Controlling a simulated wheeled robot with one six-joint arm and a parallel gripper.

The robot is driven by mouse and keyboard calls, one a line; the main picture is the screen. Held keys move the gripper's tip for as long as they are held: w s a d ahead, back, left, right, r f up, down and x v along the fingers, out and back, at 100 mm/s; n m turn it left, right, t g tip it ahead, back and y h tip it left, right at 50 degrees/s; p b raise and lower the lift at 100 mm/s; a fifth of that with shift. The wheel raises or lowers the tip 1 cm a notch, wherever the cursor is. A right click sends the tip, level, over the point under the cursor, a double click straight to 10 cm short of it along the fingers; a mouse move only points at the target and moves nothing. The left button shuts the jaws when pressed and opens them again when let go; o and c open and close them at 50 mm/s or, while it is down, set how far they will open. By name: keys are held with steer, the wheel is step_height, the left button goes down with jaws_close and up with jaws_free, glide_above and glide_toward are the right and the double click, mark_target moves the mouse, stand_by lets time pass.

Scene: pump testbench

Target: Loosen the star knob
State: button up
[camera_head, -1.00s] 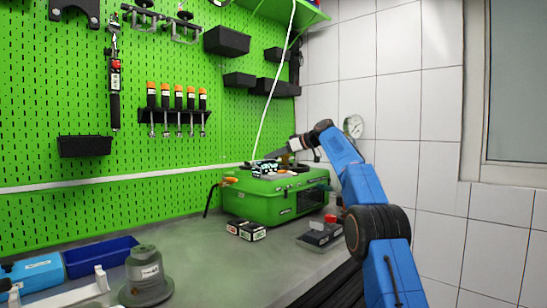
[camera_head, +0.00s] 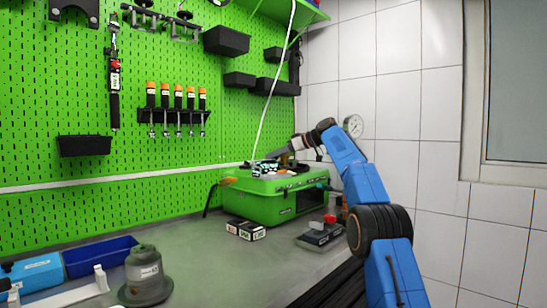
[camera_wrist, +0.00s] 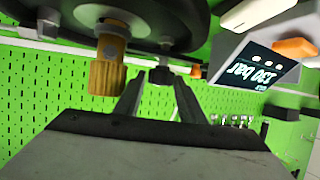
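A small black knob (camera_wrist: 161,75), seemingly the star knob, is in the upper middle of the wrist view, under a large dark round body (camera_wrist: 150,20). A brass-coloured fitting (camera_wrist: 107,68) hangs to its left. My gripper (camera_wrist: 159,84) points at the knob. Its two fingers stand apart, one on each side of the knob in the picture. Green shows between them, and I cannot tell whether they touch it. In the head view my gripper (camera_head: 276,157) is over the green case (camera_head: 270,203), and the knob is too small to make out.
A display reading 130 bar (camera_wrist: 255,70) is close on the right in the wrist view. A green pegboard (camera_head: 130,165) stands behind the bench. A grey-green device (camera_head: 146,278) and blue bin (camera_head: 100,257) are front left.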

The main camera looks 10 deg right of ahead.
steer(key=v, duration=1.6)
steer(key=shift+s, duration=0.2)
steer(key=shift+d, duration=0.1)
steer(key=shift+o, duration=1.4)
steer(key=s+a+m+t+h, duration=0.5)
steer(key=s+a+m+h, duration=0.3)
steer(key=a+m+h, duration=0.3)
steer(key=shift+n+t, duration=0.3)
steer(key=x, duration=0.5)
steer(key=a+x, duration=0.1)
steer(key=x, duration=1.1)
steer(key=shift+a+r, duration=0.2)
steer(key=shift+a, duration=0.2)
steer(key=c, duration=1)
steer(key=shift+c, duration=0.2)
